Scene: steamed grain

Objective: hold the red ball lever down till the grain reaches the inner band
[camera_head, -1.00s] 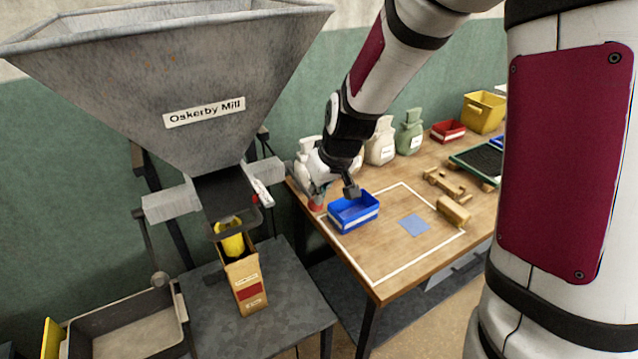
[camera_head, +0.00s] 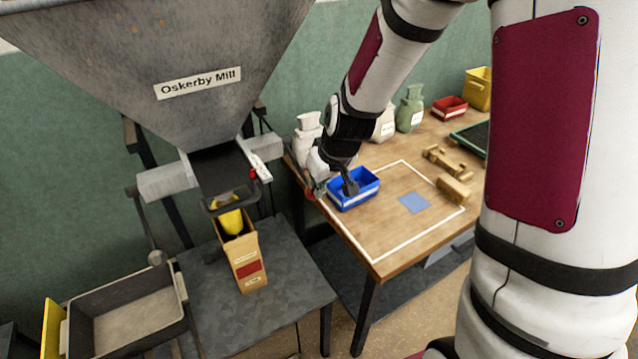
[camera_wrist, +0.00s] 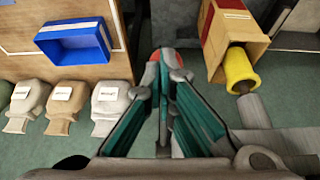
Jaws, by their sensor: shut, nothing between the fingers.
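The lever's red ball (camera_head: 309,194) is near the left edge of the wooden table, and the wrist view shows it just beyond my fingertips (camera_wrist: 152,70). My gripper (camera_wrist: 162,86) is shut and empty, with its tips overlapping the ball in that view. I cannot tell for sure whether they touch it. In the head view my arm hides much of the gripper. The open carton (camera_head: 247,268) stands upright under the hopper chute (camera_head: 222,178), with a yellow piece (camera_head: 231,222) at its mouth. The grain level and inner band cannot be made out.
The Oskerby Mill hopper (camera_head: 150,60) is at upper left. A blue bin (camera_head: 362,201) is on the table (camera_head: 400,240), close to my arm. Pale sacks (camera_head: 308,128) stand behind. A dark tray (camera_head: 125,325) is at lower left. The table's front middle is clear.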

